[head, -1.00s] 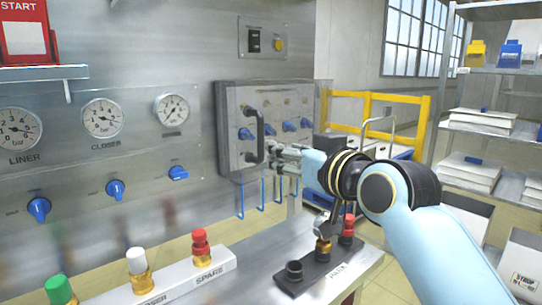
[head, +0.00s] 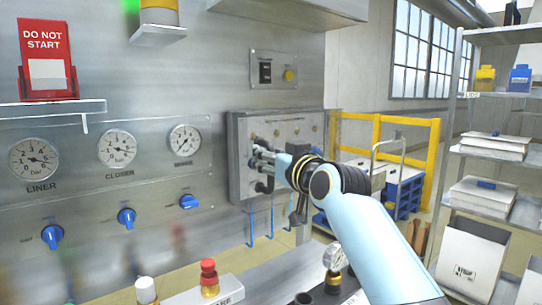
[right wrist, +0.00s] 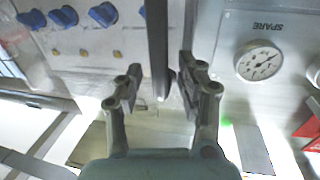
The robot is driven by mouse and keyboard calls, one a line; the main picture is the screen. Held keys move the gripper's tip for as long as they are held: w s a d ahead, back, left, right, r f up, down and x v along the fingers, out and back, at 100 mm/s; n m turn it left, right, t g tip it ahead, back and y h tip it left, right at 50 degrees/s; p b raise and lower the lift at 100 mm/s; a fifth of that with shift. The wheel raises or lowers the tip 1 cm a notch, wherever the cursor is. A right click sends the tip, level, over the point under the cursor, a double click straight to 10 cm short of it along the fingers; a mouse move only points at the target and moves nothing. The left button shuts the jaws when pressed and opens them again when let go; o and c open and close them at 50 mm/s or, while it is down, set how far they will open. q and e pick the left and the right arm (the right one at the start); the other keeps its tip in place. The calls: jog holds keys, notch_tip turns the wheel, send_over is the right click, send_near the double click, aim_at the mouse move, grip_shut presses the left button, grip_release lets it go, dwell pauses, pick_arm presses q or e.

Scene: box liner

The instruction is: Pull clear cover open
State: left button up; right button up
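The clear cover (head: 236,160) is a shallow see-through box on the steel wall panel, and it looks closed over several blue knobs. Its dark bar handle (right wrist: 158,45) runs between the two fingers of my right gripper (right wrist: 160,78) in the right wrist view. The fingers are open on either side of the bar, with a visible gap at the left finger; contact at the right finger is unclear. In the head view the right gripper (head: 262,162) is at the cover's left part and hides most of the handle. My left gripper is out of view.
Gauges (head: 117,148) and blue knobs (head: 127,218) line the panel to the left. A bench with a red-capped fitting (head: 209,278) is below. A yellow rail (head: 377,150) and loaded shelves (head: 492,200) stand to the right.

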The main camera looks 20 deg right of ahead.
jog(key=shift+a+r, duration=0.1)
jog(key=shift+a, duration=0.05)
grip_shut()
